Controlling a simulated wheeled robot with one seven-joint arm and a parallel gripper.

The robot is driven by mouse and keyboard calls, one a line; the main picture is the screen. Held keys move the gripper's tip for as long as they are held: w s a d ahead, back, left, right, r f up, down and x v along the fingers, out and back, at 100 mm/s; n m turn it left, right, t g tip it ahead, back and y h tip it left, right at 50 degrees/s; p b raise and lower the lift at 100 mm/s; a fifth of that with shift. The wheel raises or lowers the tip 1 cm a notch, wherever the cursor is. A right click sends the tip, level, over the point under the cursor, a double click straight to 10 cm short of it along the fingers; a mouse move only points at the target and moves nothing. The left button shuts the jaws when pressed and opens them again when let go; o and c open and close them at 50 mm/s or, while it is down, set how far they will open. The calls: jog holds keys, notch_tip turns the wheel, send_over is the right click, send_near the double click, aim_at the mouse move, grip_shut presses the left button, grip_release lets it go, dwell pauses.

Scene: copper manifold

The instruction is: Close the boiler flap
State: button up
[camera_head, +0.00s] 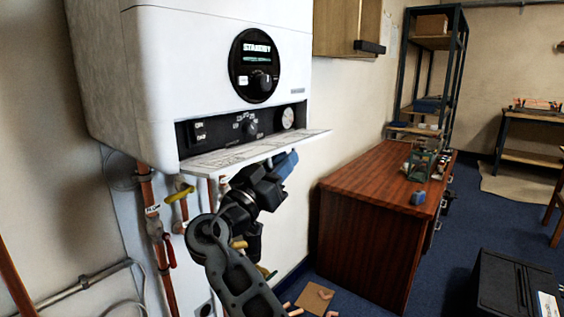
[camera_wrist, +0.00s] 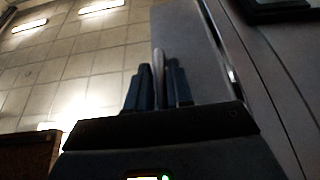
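The boiler flap (camera_head: 240,152) is a pale, printed panel hinged under the boiler's control strip. It stands open, sticking out nearly level with its outer corner to the right. My gripper (camera_head: 287,163) is just under the flap's outer right part, pointing up and right; I cannot tell if it touches. In the wrist view my gripper's dark fingers (camera_wrist: 159,80) are close together, with a narrow pale strip between them that looks like finger pads. A grey panel behind them, likely the flap's underside (camera_wrist: 198,45), runs up the view.
The white boiler (camera_head: 190,65) hangs on the wall, its display reading STANDBY. Copper pipes (camera_head: 150,220) with yellow and red valve handles run below it. A wooden cabinet (camera_head: 345,27) is right of it. A brown desk (camera_head: 370,215) stands lower right. A black case (camera_head: 512,285) is at the front right.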

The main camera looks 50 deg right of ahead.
grip_shut()
dwell(0.5)
